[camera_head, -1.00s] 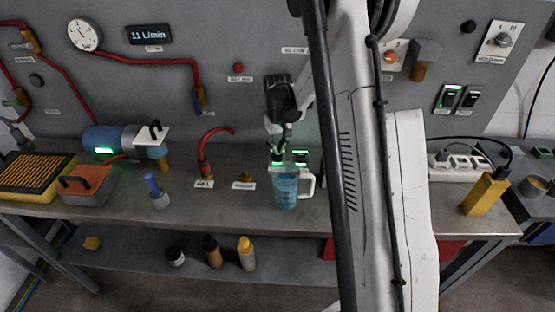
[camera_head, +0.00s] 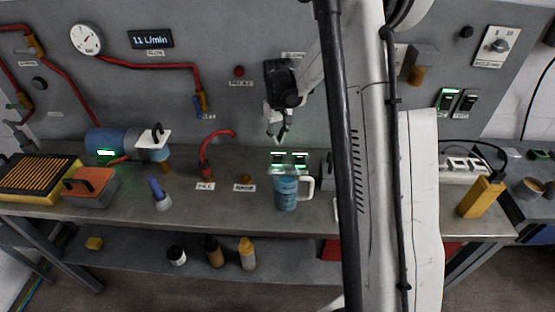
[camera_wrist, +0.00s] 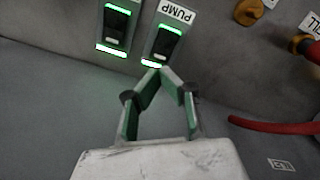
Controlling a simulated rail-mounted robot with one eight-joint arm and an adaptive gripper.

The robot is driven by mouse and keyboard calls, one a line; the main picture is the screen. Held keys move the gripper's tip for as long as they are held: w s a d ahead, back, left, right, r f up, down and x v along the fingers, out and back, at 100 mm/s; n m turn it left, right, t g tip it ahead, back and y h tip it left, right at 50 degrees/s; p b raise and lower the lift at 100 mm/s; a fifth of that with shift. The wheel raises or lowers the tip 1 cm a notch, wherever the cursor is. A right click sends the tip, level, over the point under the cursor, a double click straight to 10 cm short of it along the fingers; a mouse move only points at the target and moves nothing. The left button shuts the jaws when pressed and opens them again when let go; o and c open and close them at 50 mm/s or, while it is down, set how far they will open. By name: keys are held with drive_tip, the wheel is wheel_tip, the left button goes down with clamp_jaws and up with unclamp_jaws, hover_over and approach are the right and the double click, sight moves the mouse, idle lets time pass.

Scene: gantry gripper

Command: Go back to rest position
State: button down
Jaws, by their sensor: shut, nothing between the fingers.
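My gripper (camera_head: 280,138) is shut and empty. In the head view it hangs above the bench, just above a pair of green-lit switches (camera_head: 289,160) and behind and above a blue mug (camera_head: 286,193) with a white handle. In the wrist view the green-padded fingers (camera_wrist: 160,72) meet at their tips. There the two lit switches show just beyond the fingertips, the right one (camera_wrist: 163,42) labelled PUMP. I cannot tell whether the fingertips touch anything.
The grey workbench (camera_head: 225,215) holds a yellow-black filter (camera_head: 40,178), an orange box (camera_head: 90,186), a blue pump (camera_head: 108,141) and a red hose (camera_head: 207,150). A yellow block (camera_head: 482,197) stands at the right. A grey panel with a gauge (camera_head: 86,39) rises behind.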

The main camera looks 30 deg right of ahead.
drive_tip(key=shift+r, duration=0.6)
drive_tip(key=shift+a+r, duration=0.15)
drive_tip(key=s+a+r+t+b, duration=0.3)
drive_tip(key=s+a+r, duration=0.8)
drive_tip(key=s+r, duration=0.15)
drive_tip(key=s+a+t+b, duration=0.1)
drive_tip(key=s+a+t, duration=0.1)
drive_tip(key=s, duration=0.5)
drive_tip(key=s+a+t+b, duration=0.1)
drive_tip(key=s+a+t, duration=0.1)
drive_tip(key=s+a, duration=0.3)
drive_tip(key=s+f, duration=0.1)
drive_tip(key=s, duration=0.2)
drive_tip(key=shift+s+a+n+b, duration=0.2)
drive_tip(key=shift+s+n+b, duration=0.1)
drive_tip(key=shift+b, duration=0.05)
